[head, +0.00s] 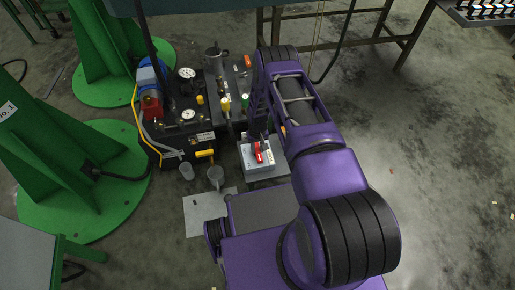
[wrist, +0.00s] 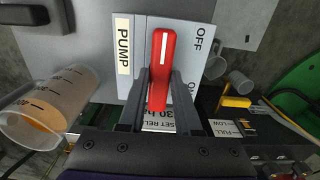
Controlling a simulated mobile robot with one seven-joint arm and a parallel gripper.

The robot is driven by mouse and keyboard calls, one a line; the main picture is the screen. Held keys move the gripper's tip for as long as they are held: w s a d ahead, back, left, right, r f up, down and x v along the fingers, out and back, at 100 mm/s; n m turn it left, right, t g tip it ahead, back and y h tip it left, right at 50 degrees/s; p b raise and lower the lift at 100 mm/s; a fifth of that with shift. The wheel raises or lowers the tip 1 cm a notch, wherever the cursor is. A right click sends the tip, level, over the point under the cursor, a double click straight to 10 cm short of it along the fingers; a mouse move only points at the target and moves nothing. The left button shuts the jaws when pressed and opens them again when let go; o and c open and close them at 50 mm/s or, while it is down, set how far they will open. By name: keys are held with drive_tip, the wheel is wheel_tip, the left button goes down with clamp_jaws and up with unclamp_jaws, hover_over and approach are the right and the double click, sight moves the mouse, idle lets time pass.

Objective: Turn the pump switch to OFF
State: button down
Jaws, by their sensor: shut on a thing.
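The pump switch is a red lever (wrist: 162,50) with a white line on it, mounted on a grey box (head: 258,171) with a white plate (wrist: 205,62) printed PUMP, OFF and ON. In the wrist view the lever runs up and down the picture, and its white-marked end lies beside the word OFF. The word ON, lower down, is partly hidden by a finger. My gripper (wrist: 159,88) is shut on the lever, one finger on each side of its lower part. In the head view the red lever (head: 259,153) shows just below my gripper (head: 258,136).
A beaker with orange liquid (wrist: 52,108) is at the left of the wrist view, and clear cups (wrist: 238,84) are at the right near a yellow valve handle (wrist: 236,101). The black pump unit with gauges (head: 187,115) stands left of the box. Green columns (head: 68,165) stand farther left.

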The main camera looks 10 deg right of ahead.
sight(257, 150)
drive_tip(key=c, duration=0.6)
unclamp_jaws()
drive_tip(key=shift+r, duration=0.1)
wheel_tip(257, 150, up, 17)
drive_tip(key=p, duration=0.3)
drive_tip(key=shift+r, duration=0.15)
